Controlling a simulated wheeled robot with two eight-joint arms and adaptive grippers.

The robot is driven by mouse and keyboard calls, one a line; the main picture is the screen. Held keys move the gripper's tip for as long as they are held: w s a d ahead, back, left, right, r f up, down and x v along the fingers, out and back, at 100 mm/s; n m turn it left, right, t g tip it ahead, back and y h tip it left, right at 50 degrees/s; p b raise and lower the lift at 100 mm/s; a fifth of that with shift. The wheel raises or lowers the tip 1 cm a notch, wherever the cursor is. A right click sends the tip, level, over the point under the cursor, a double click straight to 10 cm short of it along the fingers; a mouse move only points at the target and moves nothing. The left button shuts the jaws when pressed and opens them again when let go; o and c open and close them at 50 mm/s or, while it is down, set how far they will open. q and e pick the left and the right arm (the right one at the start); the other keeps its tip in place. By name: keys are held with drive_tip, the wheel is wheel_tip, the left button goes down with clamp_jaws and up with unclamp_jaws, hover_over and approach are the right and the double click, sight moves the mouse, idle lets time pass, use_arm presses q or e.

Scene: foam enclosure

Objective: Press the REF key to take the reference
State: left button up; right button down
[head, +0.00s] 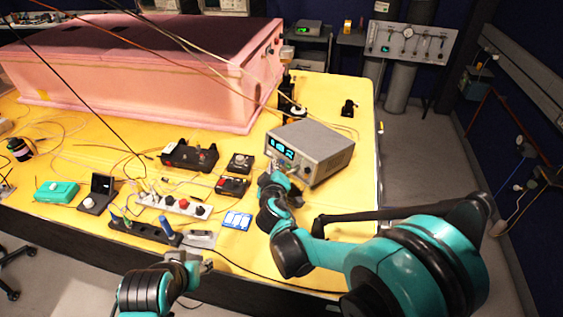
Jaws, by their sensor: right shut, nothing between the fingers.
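A grey bench instrument (322,152) with a lit blue display (281,149) stands on the yellow table. Its front panel faces left and toward me. My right gripper (276,168) is shut and empty, with its tips at the lower part of this panel, below the display. I cannot tell whether the tips touch a key. The REF key cannot be made out; the panel's keys are too small to read or hidden by the gripper. My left gripper (206,264) is low at the table's front edge, away from the instrument; its opening is unclear.
A large pink foam enclosure (140,85) fills the table's back left. Black boxes (189,156), a power strip (145,231), a green box (57,192), a blue-and-white card (237,220) and loose cables crowd the left and middle. The table right of the instrument is mostly clear.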

drive_tip(key=shift+s+a+r+p, duration=0.15)
drive_tip(key=shift+s+a+r, duration=0.1)
drive_tip(key=shift+s+a, duration=0.65)
drive_tip(key=shift+s+a+r+p, duration=0.15)
drive_tip(key=shift+s+a+r, duration=0.1)
drive_tip(key=shift+s+a, duration=0.6)
drive_tip(key=shift+w+a, duration=0.15)
